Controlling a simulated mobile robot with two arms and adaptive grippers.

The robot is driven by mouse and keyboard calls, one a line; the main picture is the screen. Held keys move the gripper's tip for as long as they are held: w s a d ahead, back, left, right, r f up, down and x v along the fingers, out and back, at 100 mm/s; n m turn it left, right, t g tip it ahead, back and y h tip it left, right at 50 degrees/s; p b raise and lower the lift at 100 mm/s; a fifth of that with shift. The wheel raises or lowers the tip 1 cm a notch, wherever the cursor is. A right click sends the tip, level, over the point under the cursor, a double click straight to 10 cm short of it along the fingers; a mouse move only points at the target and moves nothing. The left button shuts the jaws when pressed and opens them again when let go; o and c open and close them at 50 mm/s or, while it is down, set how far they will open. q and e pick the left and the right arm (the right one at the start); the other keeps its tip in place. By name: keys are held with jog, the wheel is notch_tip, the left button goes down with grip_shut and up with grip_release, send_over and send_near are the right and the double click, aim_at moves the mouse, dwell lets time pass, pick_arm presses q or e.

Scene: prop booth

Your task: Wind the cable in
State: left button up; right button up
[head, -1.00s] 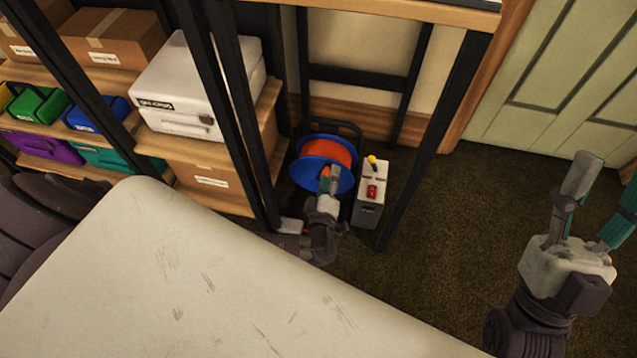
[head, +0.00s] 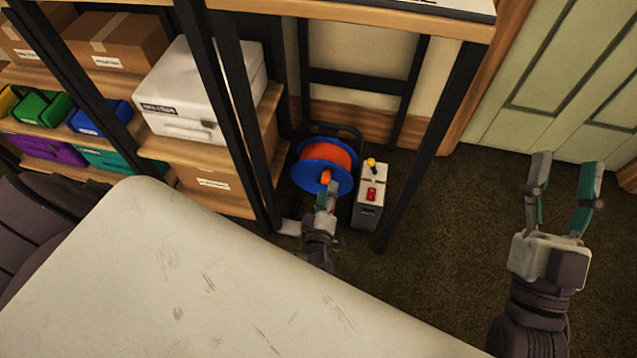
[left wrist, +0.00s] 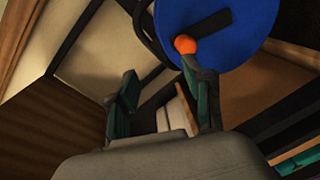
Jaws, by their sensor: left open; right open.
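The cable reel has a blue flange (head: 312,179) and orange cable (head: 332,152) wound on its drum. It stands on the floor under the shelf frame. An orange crank knob (head: 326,176) sticks out from the flange's face. My left gripper (head: 328,190) is open just below the knob. In the left wrist view, the knob (left wrist: 185,44) sits by the tip of the right-hand finger, outside the gap between the fingers, with the blue flange (left wrist: 235,60) behind. I cannot tell whether finger and knob touch. My right gripper (head: 567,167) is open and empty over the carpet.
A grey box (head: 369,205) with a red switch and a yellow-topped knob stands right of the reel. Black shelf posts (head: 435,140) flank this space. A pale worn tabletop (head: 200,270) fills the foreground. Shelves at left hold cartons and coloured bins. Carpet at right is clear.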

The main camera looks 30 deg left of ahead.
pick_arm(q)
jog(key=f+p+v, duration=0.1)
jog(key=p+v, duration=0.3)
jog(key=v, duration=0.6)
jog(key=shift+s+a, duration=0.2)
jog(key=shift+s, duration=0.05)
pick_arm(e)
notch_tip(320, 180, down, 16)
jog(key=d+g+h, duration=0.2)
jog(key=g+h, duration=0.1)
jog(key=g, duration=0.7)
jog(key=shift+d+r+g+h, duration=0.15)
jog(key=shift+d+g+h, duration=0.05)
jog(key=shift+g+h, duration=0.1)
jog(key=shift+s+d+f+m+g+h, duration=0.15)
jog(key=shift+s+f+g, duration=0.2)
jog(key=shift+f, duration=0.1)
jog(key=shift+s+d+f+m+g+h, duration=0.15)
jog(key=shift+s+f+g, duration=0.1)
jog(key=shift+f+g, duration=0.15)
pick_arm(q)
jog(key=shift+c, duration=0.2)
